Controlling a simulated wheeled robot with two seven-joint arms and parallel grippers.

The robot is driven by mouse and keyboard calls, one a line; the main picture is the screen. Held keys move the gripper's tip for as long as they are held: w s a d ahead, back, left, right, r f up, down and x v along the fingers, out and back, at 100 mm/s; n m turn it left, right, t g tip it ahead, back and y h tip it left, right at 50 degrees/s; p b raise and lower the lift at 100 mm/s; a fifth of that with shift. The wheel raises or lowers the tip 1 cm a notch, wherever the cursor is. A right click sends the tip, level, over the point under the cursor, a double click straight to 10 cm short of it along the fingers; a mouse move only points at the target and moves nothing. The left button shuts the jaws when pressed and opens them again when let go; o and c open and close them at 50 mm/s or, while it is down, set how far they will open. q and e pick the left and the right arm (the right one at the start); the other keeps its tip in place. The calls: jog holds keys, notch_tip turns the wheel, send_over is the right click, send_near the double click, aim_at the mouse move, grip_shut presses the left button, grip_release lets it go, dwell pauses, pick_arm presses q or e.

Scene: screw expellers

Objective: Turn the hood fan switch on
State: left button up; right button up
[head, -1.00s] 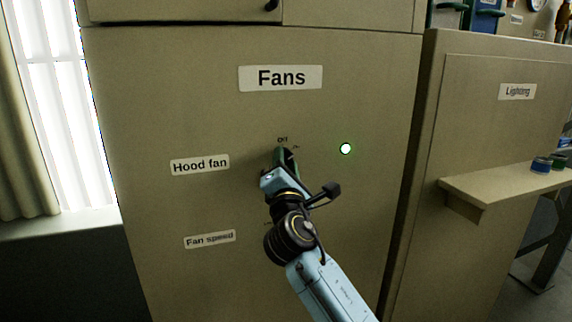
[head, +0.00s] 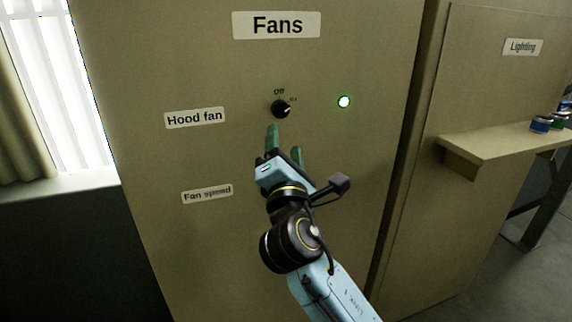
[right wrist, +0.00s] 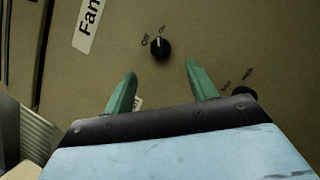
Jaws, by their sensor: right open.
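The hood fan switch (head: 281,109) is a round black knob on the beige panel, right of the "Hood fan" label (head: 195,118). Its white mark points to the upper right, toward the "On" lettering. It also shows in the right wrist view (right wrist: 160,49), with its mark toward "On". A round indicator (head: 344,102) to its right glows green. My right gripper (head: 285,142) is open and empty, just below the knob and apart from it. Its green fingers also show in the right wrist view (right wrist: 160,82). My left gripper is not in view.
The "Fan speed" label (head: 207,194) is at lower left. A shelf (head: 505,144) juts out at right by the "Lighting" cabinet (head: 470,90).

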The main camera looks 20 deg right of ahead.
jog(key=v, duration=0.3)
jog(key=shift+s+f, duration=0.1)
jog(key=shift+s, duration=0.25)
jog(key=shift+a+f, duration=0.1)
jog(key=w+f+m+g+y+b, duration=0.1)
jog(key=w+f+g+y, duration=0.15)
jog(key=f, duration=1.25)
jog(key=w+f+m+g+y+b, duration=0.1)
jog(key=f+g, duration=0.3)
jog(key=f, duration=1)
jog(key=s+d+f+m+g+y+b, duration=0.1)
jog(key=s+f+m+g, duration=0.3)
jog(key=f, duration=0.8)
jog(key=s+d+f+m+g+b, duration=0.1)
jog(key=s+f, duration=0.5)
jog(key=f, duration=0.6)
jog(key=s+d+f+m+g, duration=0.2)
jog(key=s+f+m, duration=0.2)
jog(key=s+f, duration=0.4)
jog(key=s+d+f+m+g+b, duration=0.1)
jog(key=s+d+f+m+g, duration=0.2)
jog(key=s+f, duration=0.6)
jog(key=s+d+f+m+g+b, duration=0.1)
jog(key=s+d+f+m+g, duration=0.2)
jog(key=s, duration=2)
notch_tip(320, 180, down, 5)
jog(key=m, duration=0.3)
jog(key=shift+s+f+y, duration=0.2)
jog(key=shift+s+y, duration=0.15)
jog(key=shift+s, duration=0.05)
